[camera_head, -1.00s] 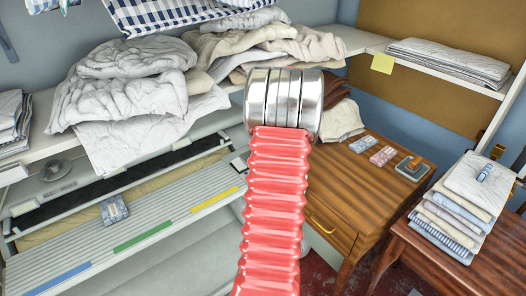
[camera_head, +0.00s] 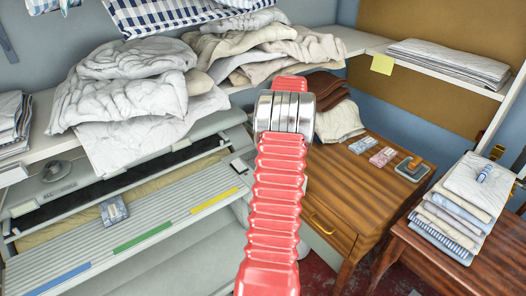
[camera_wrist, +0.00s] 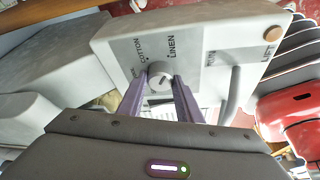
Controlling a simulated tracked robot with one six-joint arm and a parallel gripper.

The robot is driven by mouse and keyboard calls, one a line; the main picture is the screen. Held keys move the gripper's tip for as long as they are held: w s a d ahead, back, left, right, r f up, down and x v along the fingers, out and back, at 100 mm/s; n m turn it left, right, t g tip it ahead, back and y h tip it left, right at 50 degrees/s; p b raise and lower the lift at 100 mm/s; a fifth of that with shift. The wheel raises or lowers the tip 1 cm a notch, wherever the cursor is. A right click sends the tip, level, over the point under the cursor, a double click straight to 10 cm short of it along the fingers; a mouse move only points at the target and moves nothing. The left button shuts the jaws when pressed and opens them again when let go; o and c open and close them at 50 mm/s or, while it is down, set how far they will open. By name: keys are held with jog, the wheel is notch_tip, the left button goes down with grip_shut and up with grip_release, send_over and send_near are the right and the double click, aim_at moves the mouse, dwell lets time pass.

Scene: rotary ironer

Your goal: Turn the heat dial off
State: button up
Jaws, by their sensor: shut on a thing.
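The heat dial (camera_wrist: 159,69) is a small light-grey round knob on the ironer's pale control panel (camera_wrist: 112,50) in the wrist view. The printed words COTTON and LINEN show around it. My gripper (camera_wrist: 161,84) has two purple fingers, one on each side of the knob, and is shut on it. A dark mark shows on the knob's face; the exact setting is too small to tell. In the head view the dial and my gripper are hidden behind my red arm.
Beside the dial a grey lever (camera_wrist: 235,88) stands by the words RUN and LIFT. In the head view the ironer (camera_head: 150,235) is at left, below a shelf of crumpled laundry (camera_head: 125,90). A wooden cabinet (camera_head: 345,205) and a stack of folded linen (camera_head: 455,215) are at right.

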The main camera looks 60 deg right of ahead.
jog(key=shift+w+d+r+n+g+y, duration=0.1)
jog(key=shift+n+g, duration=0.05)
jog(key=shift+n, duration=0.4)
jog(key=shift+w+d+f+n+g+y, duration=0.1)
jog(key=shift+n+g, duration=0.1)
jog(key=shift+n, duration=0.3)
jog(key=shift+w+d+r+n+g+y, duration=0.1)
jog(key=shift+n+g, duration=0.05)
jog(key=shift+n, duration=0.4)
jog(key=shift+s, duration=0.1)
jog(key=o, duration=0.8)
jog(key=shift+c, duration=0.2)
jog(key=shift+o, duration=1.4)
jog(key=shift+a, duration=0.1)
jog(key=shift+s, duration=0.1)
jog(key=v, duration=0.7)
jog(key=shift+r, duration=0.1)
